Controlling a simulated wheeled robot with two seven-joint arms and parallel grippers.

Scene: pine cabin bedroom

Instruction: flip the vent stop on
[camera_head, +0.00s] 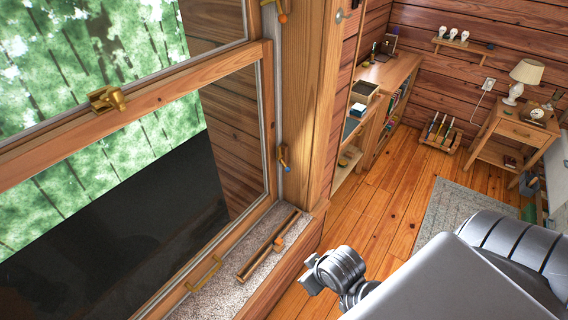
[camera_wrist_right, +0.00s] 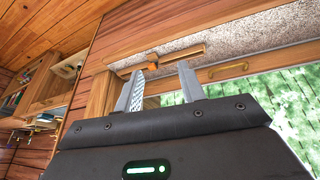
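Small brass fittings with coloured tips sit on the window's right jamb: a lower lever (camera_head: 283,157) with orange and blue parts, and an upper lever (camera_head: 281,12) with an orange tip. I cannot tell for sure which fitting is the vent stop. A wooden slotted bar (camera_head: 256,262) with an orange knob lies on the sill; it also shows in the right wrist view (camera_wrist_right: 190,54). My right gripper (camera_wrist_right: 163,82) is open and empty in the wrist view, its fingers pointing toward the sill and bar. My left gripper is not in view.
The sash carries a brass latch (camera_head: 107,99) and a brass pull (camera_head: 205,275). The speckled sill (camera_head: 215,300) is otherwise bare. A bookcase (camera_head: 388,75) stands beyond the window post. Wooden floor (camera_head: 385,215) lies open right of the sill.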

